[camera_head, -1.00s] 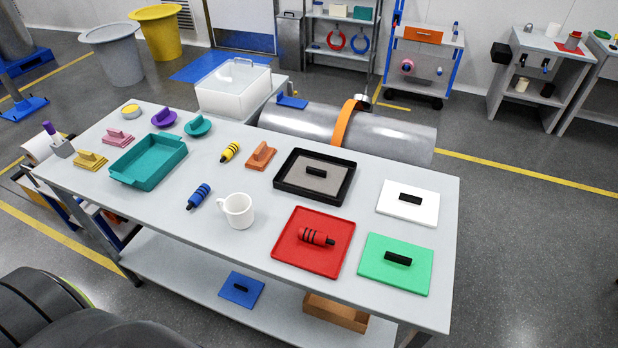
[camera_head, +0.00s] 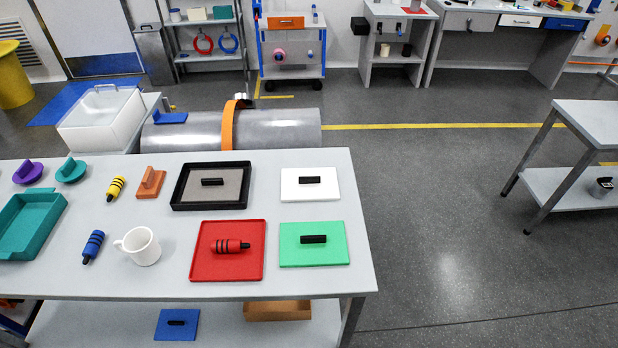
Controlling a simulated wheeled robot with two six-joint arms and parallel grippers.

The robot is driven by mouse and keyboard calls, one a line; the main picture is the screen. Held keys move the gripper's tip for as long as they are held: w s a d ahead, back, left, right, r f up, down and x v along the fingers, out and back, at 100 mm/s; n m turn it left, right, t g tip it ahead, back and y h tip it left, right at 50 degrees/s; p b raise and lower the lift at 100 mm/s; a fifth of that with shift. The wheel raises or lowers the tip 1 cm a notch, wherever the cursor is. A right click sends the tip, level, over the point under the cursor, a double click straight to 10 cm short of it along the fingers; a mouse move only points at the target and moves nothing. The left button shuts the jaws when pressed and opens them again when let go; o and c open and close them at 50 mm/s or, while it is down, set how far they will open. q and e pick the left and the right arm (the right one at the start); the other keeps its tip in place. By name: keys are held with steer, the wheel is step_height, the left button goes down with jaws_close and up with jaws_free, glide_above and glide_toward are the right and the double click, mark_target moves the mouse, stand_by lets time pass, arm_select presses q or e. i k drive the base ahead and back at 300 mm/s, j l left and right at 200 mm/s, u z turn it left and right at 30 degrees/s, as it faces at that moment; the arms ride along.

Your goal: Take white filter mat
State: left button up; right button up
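The white filter mat (camera_head: 330,188) lies flat on the grey table (camera_head: 320,269) near its right end. It has a black handle (camera_head: 310,180) on top. A green mat (camera_head: 335,250) with a black handle lies just in front of it, apart from it. A black tray (camera_head: 176,200) holding a grey mat with a black handle lies to its left. Neither of my grippers shows in the head view.
A red tray (camera_head: 200,272) with a red-and-black cylinder and a white mug (camera_head: 145,245) stand on the table. A blue mat (camera_head: 166,331) and a brown box (camera_head: 277,311) lie on the lower shelf. Floor right of the table is clear up to another table (camera_head: 590,118).

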mark_target(310, 181)
steer(key=l+z, duration=0.15)
steer(key=z, duration=0.75)
steer(key=i+l, duration=0.2)
steer(key=l, duration=0.25)
steer(key=i+l+z, duration=0.1)
steer(key=l, duration=0.35)
steer(key=i+l, duration=0.3)
steer(key=i+l+z, duration=0.1)
steer(key=i+l, duration=0.15)
steer(key=l, duration=0.25)
steer(key=i+u, duration=0.4)
steer(key=i, duration=0.15)
steer(key=i+l+u, duration=0.1)
steer(key=i+u, duration=0.3)
steer(key=i+l+u, duration=0.4)
steer(key=i, duration=0.2)
steer(key=i+u, duration=0.45)
steer(key=i+l+u, duration=0.1)
steer(key=u, duration=0.35)
steer(key=i+l+u, duration=0.3)
steer(key=u, duration=0.15)
steer(key=i+l+u, duration=0.45)
steer(key=k+j, duration=0.05)
steer(key=j, duration=0.05)
